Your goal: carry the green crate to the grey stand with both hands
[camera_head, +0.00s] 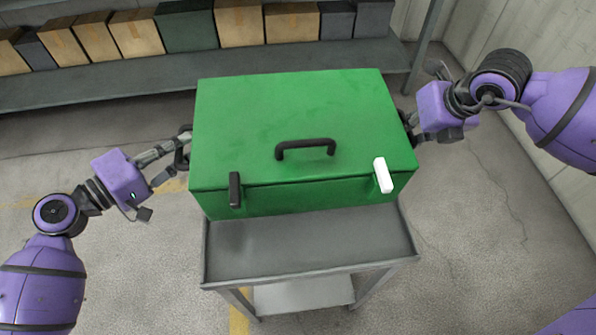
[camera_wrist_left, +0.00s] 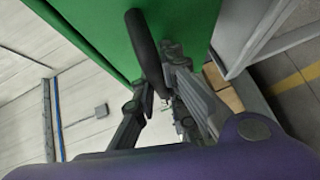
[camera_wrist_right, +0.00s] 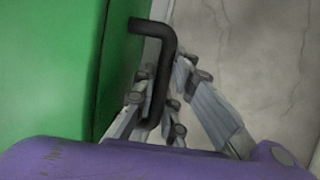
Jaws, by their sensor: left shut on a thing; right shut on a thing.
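The green crate (camera_head: 290,105) is a closed box with a black top handle (camera_head: 305,147), a black latch (camera_head: 235,189) and a white latch (camera_head: 383,175). It looks level, over the back part of the grey stand (camera_head: 310,245), whose near part is bare. I cannot tell whether its bottom touches the stand. My left gripper (camera_head: 184,150) is shut on the crate's left side handle, a black bar in the left wrist view (camera_wrist_left: 145,50). My right gripper (camera_head: 408,124) is shut on the right side handle, which shows in the right wrist view (camera_wrist_right: 163,70).
A long grey shelf (camera_head: 120,92) behind holds several cardboard and dark boxes (camera_head: 240,22). A pale wall (camera_head: 520,35) stands at the right. The concrete floor (camera_head: 480,240) on both sides of the stand is clear, with yellow line marks at left.

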